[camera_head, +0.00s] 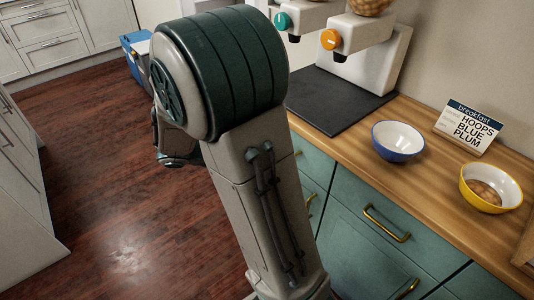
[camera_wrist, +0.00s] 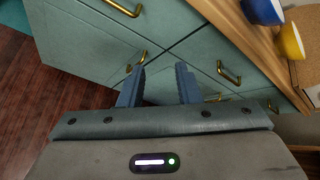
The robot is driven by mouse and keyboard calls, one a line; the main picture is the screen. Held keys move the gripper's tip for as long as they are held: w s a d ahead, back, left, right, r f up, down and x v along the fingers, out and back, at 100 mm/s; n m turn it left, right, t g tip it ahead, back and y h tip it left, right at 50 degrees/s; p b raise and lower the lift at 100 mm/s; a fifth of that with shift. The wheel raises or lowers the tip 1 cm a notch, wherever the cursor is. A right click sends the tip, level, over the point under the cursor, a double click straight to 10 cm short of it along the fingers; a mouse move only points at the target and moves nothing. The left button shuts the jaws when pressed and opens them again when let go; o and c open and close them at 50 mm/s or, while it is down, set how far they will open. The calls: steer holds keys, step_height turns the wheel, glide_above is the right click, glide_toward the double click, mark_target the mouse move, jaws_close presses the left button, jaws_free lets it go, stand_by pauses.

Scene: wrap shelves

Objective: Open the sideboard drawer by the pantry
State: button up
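The green sideboard (camera_head: 350,237) with brass bar handles runs along the right in the head view, under a wooden top. One drawer handle (camera_head: 387,223) shows clearly there; my arm hides part of the fronts. In the wrist view the sideboard fronts (camera_wrist: 90,45) fill the upper part, with several brass handles, among them one at upper left (camera_wrist: 125,8) and one right of my fingers (camera_wrist: 228,72). The fronts look shut. My gripper (camera_wrist: 159,84) is open and empty, its blue fingers apart before the fronts. I cannot tell which drawer is by the pantry.
On the wooden top (camera_head: 420,175) stand a blue bowl (camera_head: 398,141), a yellow bowl (camera_head: 490,187), a breakfast sign (camera_head: 468,127) and a dispenser (camera_head: 362,40) by a dark mat (camera_head: 335,103). The wooden floor (camera_head: 110,195) at left is clear. White cabinets (camera_head: 45,35) stand at the back.

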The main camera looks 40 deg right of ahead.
steer(key=w+d+f+n+t+h+b, duration=0.1)
steer(key=w+f+n+t+h+b, duration=0.25)
steer(key=w+f+n, duration=0.6)
steer(key=d+f+n+b, duration=0.1)
steer(key=d+b, duration=0.3)
steer(key=d, duration=0.9)
steer(key=shift+s+d+f+n+h, duration=0.25)
steer(key=shift+d+f+n+h, duration=0.1)
steer(key=shift+n, duration=0.1)
steer(key=shift+g, duration=0.25)
steer(key=shift+r, duration=0.1)
jaws_close()
